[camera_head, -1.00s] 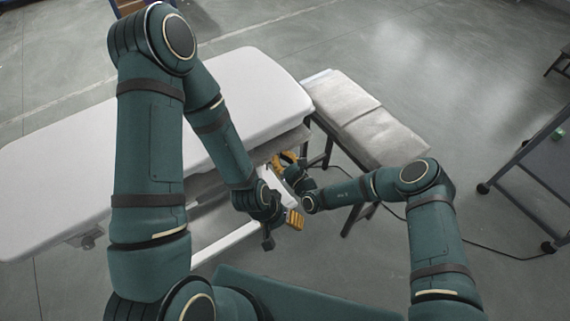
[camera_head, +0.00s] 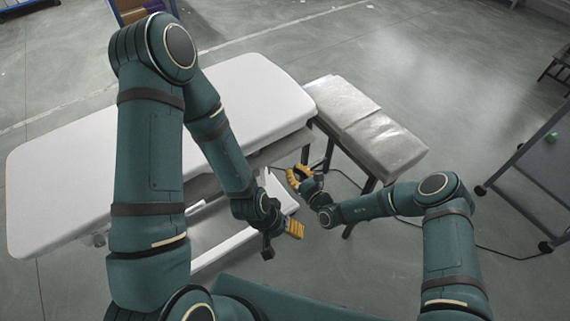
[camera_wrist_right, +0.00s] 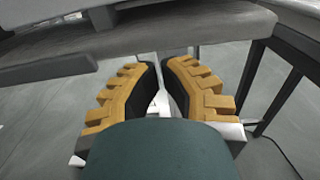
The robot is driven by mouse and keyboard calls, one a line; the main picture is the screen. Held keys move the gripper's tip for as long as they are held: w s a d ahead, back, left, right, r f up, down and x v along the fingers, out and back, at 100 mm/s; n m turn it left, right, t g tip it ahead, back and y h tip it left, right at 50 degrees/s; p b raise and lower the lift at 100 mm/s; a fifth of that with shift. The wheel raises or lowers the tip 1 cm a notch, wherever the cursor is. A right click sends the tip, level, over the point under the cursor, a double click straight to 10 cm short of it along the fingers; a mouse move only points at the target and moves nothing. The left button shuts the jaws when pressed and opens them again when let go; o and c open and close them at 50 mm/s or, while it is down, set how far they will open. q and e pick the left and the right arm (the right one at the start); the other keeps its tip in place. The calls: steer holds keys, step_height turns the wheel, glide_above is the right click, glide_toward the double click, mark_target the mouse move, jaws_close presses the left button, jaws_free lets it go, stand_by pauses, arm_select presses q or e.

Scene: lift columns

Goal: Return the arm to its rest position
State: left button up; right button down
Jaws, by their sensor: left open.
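My right arm (camera_head: 380,203) reaches in from the right with a bent elbow. Its gripper (camera_head: 295,176) is beside the near right end of the white padded table, between it and the grey bench. In the right wrist view the two yellow fingers (camera_wrist_right: 160,68) have black inner pads and a narrow gap between their tips, with nothing held. My left arm (camera_head: 150,150) hangs down from the left, over the white table. Its gripper (camera_head: 295,229) is lower and nearer to me, open, seen from the side and apart from the right one.
The white table (camera_head: 90,150) fills the left, with a pale lower frame under it. A grey padded bench (camera_head: 360,125) on dark legs stands to its right. A dark wheeled rack (camera_head: 530,165) is at far right. A cable lies on open grey floor.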

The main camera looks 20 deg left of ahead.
steer(key=p+v, duration=0.1)
steer(key=v, duration=0.6)
steer(key=shift+d, duration=0.4)
steer(key=shift+f, duration=0.1)
